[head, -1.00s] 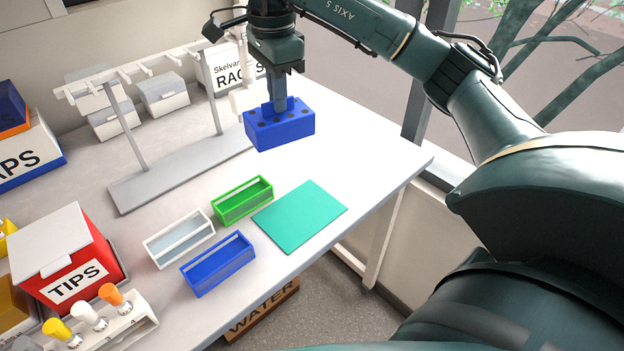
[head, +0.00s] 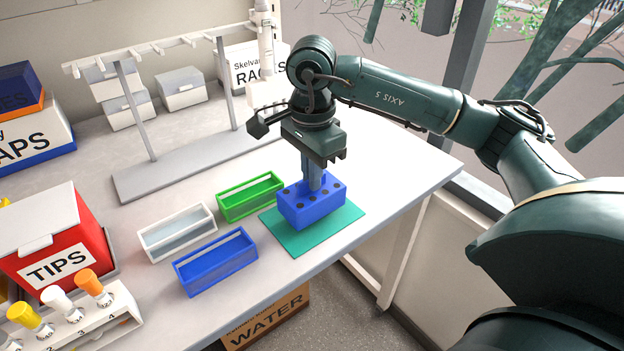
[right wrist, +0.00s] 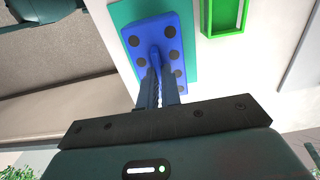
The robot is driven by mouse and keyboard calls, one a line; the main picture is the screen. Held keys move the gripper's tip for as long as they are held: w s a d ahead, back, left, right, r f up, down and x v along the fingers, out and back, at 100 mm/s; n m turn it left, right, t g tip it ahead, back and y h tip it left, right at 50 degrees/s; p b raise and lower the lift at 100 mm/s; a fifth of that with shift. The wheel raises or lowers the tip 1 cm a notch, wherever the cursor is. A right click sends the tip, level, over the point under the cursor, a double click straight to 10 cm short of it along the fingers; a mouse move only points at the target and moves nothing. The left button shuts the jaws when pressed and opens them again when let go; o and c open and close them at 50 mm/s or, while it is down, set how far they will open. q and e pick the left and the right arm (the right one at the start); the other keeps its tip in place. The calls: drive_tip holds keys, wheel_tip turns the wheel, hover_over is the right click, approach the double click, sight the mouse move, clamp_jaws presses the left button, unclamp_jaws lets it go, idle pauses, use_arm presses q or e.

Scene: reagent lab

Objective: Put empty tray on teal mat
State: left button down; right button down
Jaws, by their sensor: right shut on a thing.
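A blue tray (head: 306,212) with several round dark holes in its top is over the teal mat (head: 298,246), inside the mat's outline in the head view. No tubes stand in its holes. My right gripper (head: 314,186) points down and is shut on the tray's middle. The right wrist view shows the tray (right wrist: 135,27) with the fingers (right wrist: 157,70) on its central grip and the mat (right wrist: 188,75) behind it. I cannot tell whether the tray touches the mat or is slightly above it. My left gripper is out of view.
Green (head: 250,208), white (head: 178,246) and blue (head: 218,270) open bins stand just left of the mat. A grey rack stand (head: 185,165) is behind them. A red tips box (head: 60,255) and a vial rack (head: 105,320) are at left. The table's edge is close to the mat's right.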

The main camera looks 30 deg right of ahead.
drive_tip(key=shift+f, duration=0.95)
drive_tip(key=c, duration=1.6)
unclamp_jaws()
